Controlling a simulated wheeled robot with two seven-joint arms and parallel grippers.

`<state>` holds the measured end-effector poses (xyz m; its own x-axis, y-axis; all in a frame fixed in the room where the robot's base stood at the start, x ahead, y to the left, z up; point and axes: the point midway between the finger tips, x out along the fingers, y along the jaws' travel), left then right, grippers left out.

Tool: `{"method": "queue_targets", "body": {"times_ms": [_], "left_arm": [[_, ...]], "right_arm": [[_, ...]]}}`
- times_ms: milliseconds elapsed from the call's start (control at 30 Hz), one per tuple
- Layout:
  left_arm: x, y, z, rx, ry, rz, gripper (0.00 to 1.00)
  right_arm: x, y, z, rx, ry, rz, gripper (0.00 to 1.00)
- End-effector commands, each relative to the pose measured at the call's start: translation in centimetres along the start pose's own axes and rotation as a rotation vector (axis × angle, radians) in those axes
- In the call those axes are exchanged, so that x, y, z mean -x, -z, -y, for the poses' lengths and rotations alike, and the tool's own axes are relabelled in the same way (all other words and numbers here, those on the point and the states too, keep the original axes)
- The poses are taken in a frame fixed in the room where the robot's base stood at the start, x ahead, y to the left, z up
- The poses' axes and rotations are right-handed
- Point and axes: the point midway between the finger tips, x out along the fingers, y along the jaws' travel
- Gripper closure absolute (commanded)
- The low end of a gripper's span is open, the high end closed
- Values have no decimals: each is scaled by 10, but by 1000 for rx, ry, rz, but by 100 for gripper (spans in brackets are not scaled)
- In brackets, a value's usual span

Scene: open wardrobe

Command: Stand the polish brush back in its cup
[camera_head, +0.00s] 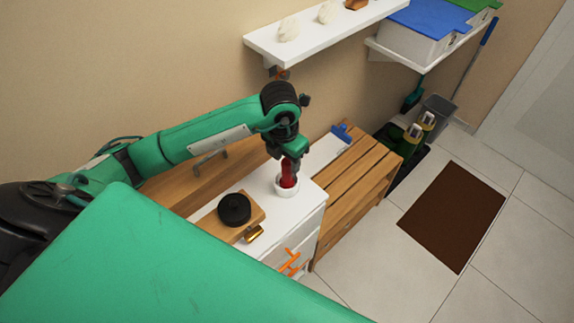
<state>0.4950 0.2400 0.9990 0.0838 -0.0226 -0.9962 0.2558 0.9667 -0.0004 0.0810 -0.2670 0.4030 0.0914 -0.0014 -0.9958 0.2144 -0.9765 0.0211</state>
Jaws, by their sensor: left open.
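The polish brush, seen as a red handle (288,177), stands upright in a small white cup (286,193) on the white cabinet top. Its lower end is hidden inside the cup. My left gripper (291,162) comes down from above, open, with its dark fingers at the upper part of the red handle. The fingers partly cover the handle's top, and I cannot tell whether they touch it. My right gripper is not in view.
A round black item (234,209) sits on a wooden board left of the cup, near a small gold item (254,233). A slatted wooden bench (352,190) stands to the right. A white wall shelf (300,42) hangs behind.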

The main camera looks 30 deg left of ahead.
Motion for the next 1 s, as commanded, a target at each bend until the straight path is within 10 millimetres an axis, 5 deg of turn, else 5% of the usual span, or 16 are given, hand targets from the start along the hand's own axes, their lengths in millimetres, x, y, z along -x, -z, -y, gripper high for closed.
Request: {"method": "queue_targets", "body": {"times_ms": [400, 1000], "left_arm": [[77, -1, 0, 0, 0, 3, 55], [90, 0, 0, 1, 0, 0, 55]], "right_arm": [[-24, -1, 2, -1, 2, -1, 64], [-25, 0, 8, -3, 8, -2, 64]]}}
